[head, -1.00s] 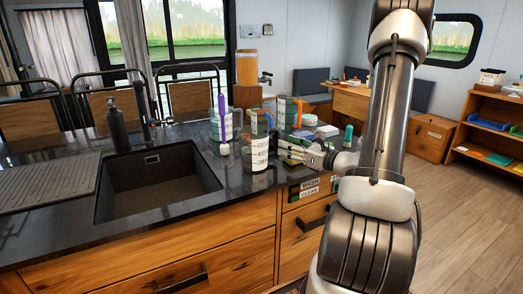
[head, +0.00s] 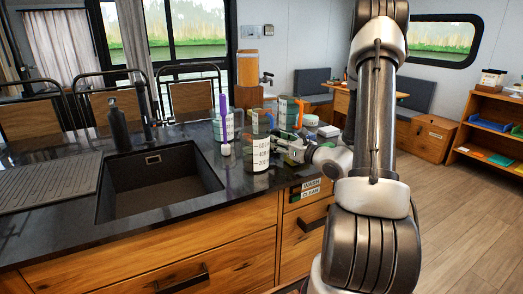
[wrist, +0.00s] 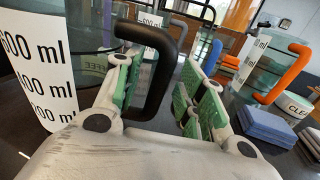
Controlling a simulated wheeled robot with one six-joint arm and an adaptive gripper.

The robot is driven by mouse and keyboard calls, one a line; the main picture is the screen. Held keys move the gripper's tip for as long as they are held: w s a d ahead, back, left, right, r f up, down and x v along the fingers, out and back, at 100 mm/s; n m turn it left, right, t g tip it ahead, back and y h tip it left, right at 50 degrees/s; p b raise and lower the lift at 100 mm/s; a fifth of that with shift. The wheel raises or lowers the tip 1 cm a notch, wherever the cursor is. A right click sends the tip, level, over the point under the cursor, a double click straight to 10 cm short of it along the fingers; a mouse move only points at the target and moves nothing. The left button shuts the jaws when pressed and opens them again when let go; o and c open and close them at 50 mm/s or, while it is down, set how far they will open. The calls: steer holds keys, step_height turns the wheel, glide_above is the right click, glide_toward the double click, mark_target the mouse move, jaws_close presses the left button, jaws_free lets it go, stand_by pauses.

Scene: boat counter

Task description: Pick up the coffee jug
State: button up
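A clear measuring jug with a white 200/400/600 ml scale (head: 257,156) and a black handle stands near the counter's front edge. It fills the left of the wrist view (wrist: 38,75), with its black handle (wrist: 160,82) upright. My gripper (wrist: 158,88) is open, its green-padded fingers on either side of this handle, with a gap at the right finger. In the head view my gripper (head: 284,146) is just right of the jug.
A sink (head: 157,183) lies left of the jugs. A drinks dispenser (head: 248,70) stands behind them. Blue-grey folded cloths (wrist: 268,126) and a round item marked CLE... (wrist: 295,106) lie right of my gripper. The counter's front edge is close.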

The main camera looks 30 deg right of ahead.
jaws_close()
steer(key=shift+r, duration=0.1)
step_height(320, 180, up, 10)
steer(key=shift+f, duration=0.1)
stand_by(0.4)
steer(key=shift+a, duration=0.1)
